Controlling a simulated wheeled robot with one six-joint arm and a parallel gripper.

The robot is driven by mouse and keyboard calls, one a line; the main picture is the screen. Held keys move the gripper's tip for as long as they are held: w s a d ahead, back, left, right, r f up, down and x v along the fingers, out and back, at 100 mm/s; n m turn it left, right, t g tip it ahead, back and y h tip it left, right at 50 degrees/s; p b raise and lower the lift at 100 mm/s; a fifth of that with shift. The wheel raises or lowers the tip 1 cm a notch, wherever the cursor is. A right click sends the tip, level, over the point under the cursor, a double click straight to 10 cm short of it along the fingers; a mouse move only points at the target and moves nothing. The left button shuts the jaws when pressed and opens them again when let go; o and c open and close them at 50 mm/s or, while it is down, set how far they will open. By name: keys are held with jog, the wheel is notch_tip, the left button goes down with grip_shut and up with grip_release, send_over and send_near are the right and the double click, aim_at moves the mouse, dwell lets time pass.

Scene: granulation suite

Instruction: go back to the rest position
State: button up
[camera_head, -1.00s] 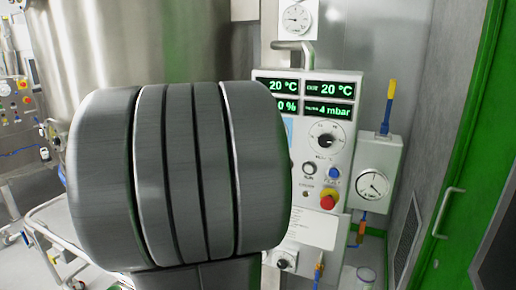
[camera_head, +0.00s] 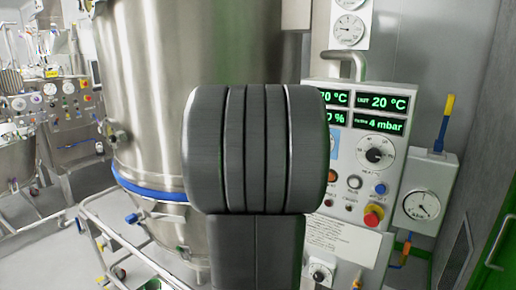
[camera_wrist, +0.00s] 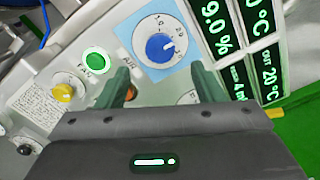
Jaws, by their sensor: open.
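My gripper (camera_wrist: 164,84) shows in the wrist view with its two dark green fingers apart and nothing between them. The fingers point toward the control panel (camera_wrist: 120,30), near a blue knob on a light-blue square (camera_wrist: 160,46). A lit green FAN button (camera_wrist: 97,61) and a yellow knob (camera_wrist: 62,92) lie to the left. I cannot tell the exact gap to the panel. In the head view my grey arm covers the left part of the control panel (camera_head: 350,160) and hides my gripper.
A large steel vessel (camera_head: 150,90) with a blue band stands left of the panel. A metal trolley frame (camera_head: 105,235) is below it. A pressure gauge box (camera_head: 425,200) is right of the panel, and a green door (camera_head: 500,245) stands at the right edge. Open floor shows at the lower left.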

jog(key=p+x, duration=0.1)
jog(key=x, duration=0.6)
jog(key=shift+d, duration=0.15)
jog(key=shift+w, duration=0.1)
jog(key=b+v, duration=0.3)
jog(key=v, duration=1.1)
jog(key=w+d+m+p, duration=0.2)
jog(key=w+d+m, duration=0.4)
jog(key=w+m, duration=0.3)
jog(key=shift+w+m+p, duration=0.25)
jog(key=shift+m+p, duration=0.15)
jog(key=shift+m, duration=1.1)
jog(key=shift+d, duration=0.15)
